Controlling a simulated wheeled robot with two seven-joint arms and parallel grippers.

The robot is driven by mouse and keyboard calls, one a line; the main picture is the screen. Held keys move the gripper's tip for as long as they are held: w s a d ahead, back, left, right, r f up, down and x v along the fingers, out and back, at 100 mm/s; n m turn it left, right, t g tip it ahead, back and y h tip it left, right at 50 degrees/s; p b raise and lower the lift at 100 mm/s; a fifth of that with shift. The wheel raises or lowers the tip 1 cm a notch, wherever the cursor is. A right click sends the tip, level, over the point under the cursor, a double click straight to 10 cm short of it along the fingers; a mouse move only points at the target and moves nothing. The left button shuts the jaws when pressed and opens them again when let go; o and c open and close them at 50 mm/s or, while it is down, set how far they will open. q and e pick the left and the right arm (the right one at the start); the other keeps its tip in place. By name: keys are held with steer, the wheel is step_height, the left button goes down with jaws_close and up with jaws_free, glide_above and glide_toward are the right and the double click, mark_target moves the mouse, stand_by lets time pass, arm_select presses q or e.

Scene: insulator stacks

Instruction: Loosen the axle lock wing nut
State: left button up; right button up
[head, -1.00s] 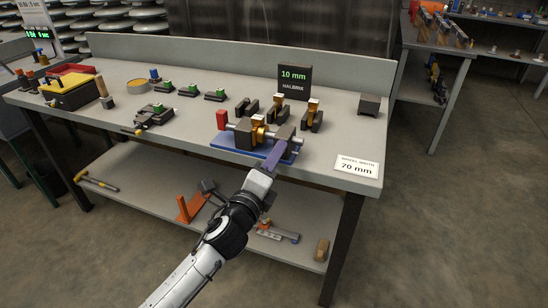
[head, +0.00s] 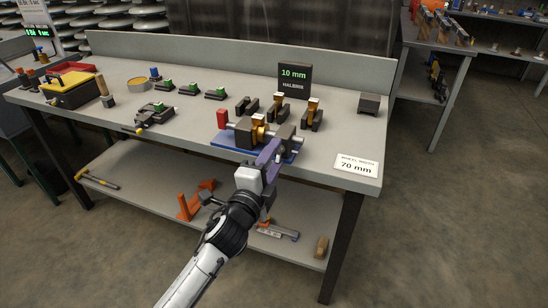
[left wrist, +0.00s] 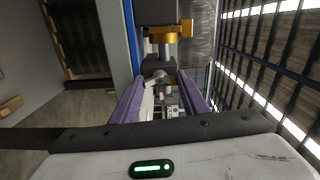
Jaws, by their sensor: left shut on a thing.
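The axle fixture (head: 234,140), with a blue base, dark blocks, a silver axle and brass parts, stands near the bench's front edge. My left gripper (head: 270,151), with purple fingers, reaches its front right side. In the left wrist view the two fingers (left wrist: 164,80) close around a small grey metal part (left wrist: 160,76), which looks like the axle lock wing nut. A brass part (left wrist: 170,32) sits just beyond it. The fingers hide the wing nut in the head view. My right gripper is not in view.
Dark holders with brass pieces (head: 312,116) stand right behind the fixture, before a "10 mm" sign (head: 294,77). A "70 mm" card (head: 356,166) is at the front right. A clamp-like tool (head: 153,115) lies to the left. The bench right of the fixture is mostly clear.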

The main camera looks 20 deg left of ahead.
arm_select(q)
steer(key=o, duration=1.1)
steer(key=shift+c, duration=0.2)
steer(key=s, duration=1)
steer(key=shift+s+a, duration=0.15)
steer(key=shift+s, duration=0.05)
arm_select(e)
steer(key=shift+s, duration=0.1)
arm_select(q)
steer(key=shift+f, duration=0.1)
steer(key=s+d+f+n+g+h+p, duration=0.2)
steer(key=s+f+n+g, duration=0.7)
steer(key=s+f+n, duration=0.6)
steer(key=s+d+f+p, duration=0.1)
steer(key=s+f, duration=0.6)
steer(key=f, duration=0.2)
steer(key=shift+d, duration=0.35)
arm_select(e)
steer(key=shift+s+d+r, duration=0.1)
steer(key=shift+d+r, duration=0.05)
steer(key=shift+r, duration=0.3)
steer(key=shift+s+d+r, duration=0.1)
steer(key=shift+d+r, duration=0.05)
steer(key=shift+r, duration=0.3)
